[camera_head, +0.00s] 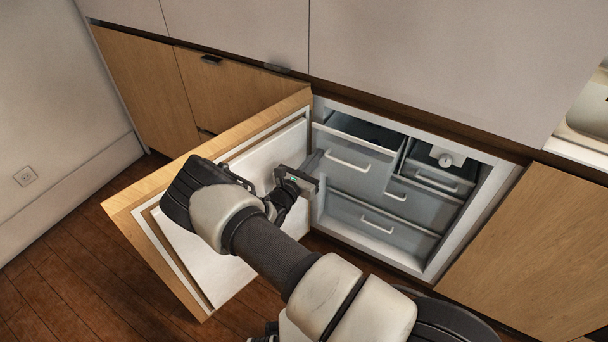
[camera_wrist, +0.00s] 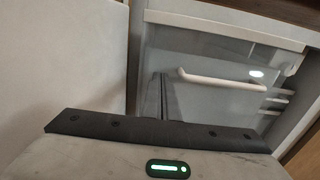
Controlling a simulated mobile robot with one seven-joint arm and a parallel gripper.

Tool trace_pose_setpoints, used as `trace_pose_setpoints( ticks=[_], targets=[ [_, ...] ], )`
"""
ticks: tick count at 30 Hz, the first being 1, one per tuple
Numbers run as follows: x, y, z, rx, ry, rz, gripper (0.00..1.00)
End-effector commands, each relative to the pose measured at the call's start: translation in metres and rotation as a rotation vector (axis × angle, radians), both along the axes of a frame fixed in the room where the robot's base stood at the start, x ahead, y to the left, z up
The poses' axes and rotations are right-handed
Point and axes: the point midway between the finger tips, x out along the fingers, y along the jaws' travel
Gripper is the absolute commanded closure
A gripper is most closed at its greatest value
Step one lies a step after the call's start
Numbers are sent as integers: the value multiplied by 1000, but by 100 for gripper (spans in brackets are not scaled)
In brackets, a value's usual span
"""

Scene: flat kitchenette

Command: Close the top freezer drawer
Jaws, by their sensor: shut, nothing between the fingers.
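The freezer stands open, with its wooden-fronted door (camera_head: 235,160) swung out to the left. The top freezer drawer (camera_head: 355,157), grey with a white handle (camera_head: 347,162), sticks out from the cabinet at the upper left. It also shows in the wrist view (camera_wrist: 215,75), with its handle (camera_wrist: 220,80) ahead. My gripper (camera_head: 318,160) is shut and empty, between the open door and the left part of the drawer front. In the wrist view its fingers (camera_wrist: 160,97) point at the drawer front, left of the handle. I cannot tell whether they touch it.
A lower drawer (camera_head: 375,222) sits below. The open door bounds the left side closely. A wooden cabinet front (camera_head: 530,250) is to the right.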

Motion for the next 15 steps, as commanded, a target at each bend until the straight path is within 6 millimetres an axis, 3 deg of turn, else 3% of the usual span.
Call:
trace_pose_setpoints(
  ticks=[6, 15],
  targets=[
    [30, -22, -2, 0, -1, -1, 100],
    [46, -34, 0, 0, 0, -1, 100]
  ],
)
